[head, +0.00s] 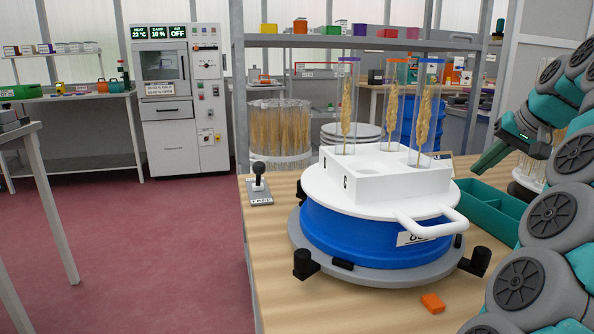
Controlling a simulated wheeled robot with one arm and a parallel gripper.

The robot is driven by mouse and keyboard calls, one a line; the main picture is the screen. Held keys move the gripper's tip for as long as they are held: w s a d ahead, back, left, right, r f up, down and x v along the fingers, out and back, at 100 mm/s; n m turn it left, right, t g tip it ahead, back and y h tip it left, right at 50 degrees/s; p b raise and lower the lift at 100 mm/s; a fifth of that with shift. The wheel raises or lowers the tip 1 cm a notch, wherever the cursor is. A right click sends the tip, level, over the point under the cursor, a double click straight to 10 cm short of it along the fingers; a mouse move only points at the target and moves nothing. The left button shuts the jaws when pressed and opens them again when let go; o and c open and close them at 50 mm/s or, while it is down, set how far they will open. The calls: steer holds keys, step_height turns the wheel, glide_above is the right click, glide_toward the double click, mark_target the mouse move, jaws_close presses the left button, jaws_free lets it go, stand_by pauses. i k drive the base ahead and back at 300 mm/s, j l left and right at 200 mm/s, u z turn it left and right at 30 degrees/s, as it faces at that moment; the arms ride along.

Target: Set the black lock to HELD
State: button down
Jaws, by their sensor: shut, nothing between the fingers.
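A black-knobbed lever (259,178), which may be the black lock, stands upright on a small grey plate at the table's left edge. My gripper (482,168) is at the right, shut and empty, pointing down and left. It is in the air, well apart from the lever, with the drum between them in the picture.
A white lid with a handle (432,222) tops the drum and bears a white block with several clear tubes, each holding a wheat ear (346,108). A green tray (480,206) lies right of it. An orange piece (432,303) lies in front. Bare table shows front left.

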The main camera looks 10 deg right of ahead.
mark_target(259, 168)
steer(key=k+l, duration=0.2)
steer(key=k, duration=0.25)
steer(key=k+l, duration=0.15)
steer(key=k, duration=0.35)
